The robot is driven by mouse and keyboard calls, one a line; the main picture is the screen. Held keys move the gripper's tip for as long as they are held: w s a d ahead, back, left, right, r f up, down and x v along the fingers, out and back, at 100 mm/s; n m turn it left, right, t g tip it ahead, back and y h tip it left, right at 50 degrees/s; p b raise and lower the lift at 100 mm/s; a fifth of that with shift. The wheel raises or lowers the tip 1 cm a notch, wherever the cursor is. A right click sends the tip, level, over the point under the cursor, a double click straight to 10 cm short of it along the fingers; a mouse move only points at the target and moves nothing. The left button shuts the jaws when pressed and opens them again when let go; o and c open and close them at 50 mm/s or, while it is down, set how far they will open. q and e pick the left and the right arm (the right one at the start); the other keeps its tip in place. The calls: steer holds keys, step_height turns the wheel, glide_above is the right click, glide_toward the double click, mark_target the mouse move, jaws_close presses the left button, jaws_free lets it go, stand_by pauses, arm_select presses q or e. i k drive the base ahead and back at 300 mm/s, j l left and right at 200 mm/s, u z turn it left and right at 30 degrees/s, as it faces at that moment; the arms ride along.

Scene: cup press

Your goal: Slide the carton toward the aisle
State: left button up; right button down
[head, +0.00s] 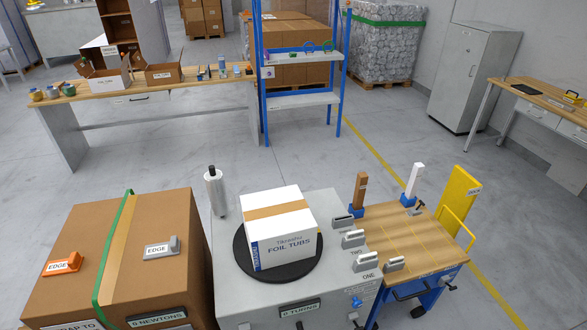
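A white carton (279,236) with a tan tape strip and the words "FOIL TUBS" sits upright on a round black turntable (302,272). The turntable is on top of a grey machine (234,293) in the lower middle. A large brown carton (165,218) with a green strap (115,248) stands at the lower left, apart from the white one. The frame does not show which carton the task names. Neither of my grippers is in view, and nothing touches the white carton from above.
An orange "EDGE" block (62,264) and a grey one (161,249) lie on the brown carton. A film roll (215,192) stands behind the machine. A wooden-topped cart (415,243) and yellow panel (459,199) are at right. A yellow line (381,165) crosses the open floor.

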mark_target(281, 229)
steer(key=i, duration=2.55)
steer(key=i+z, duration=0.15)
steer(key=i, duration=0.55)
steer(key=i+j+z, duration=0.15)
steer(key=i, duration=0.5)
steer(key=i+j+z, duration=0.15)
steer(key=i, duration=0.55)
steer(key=i+z, duration=0.1)
steer(key=z, duration=4.65)
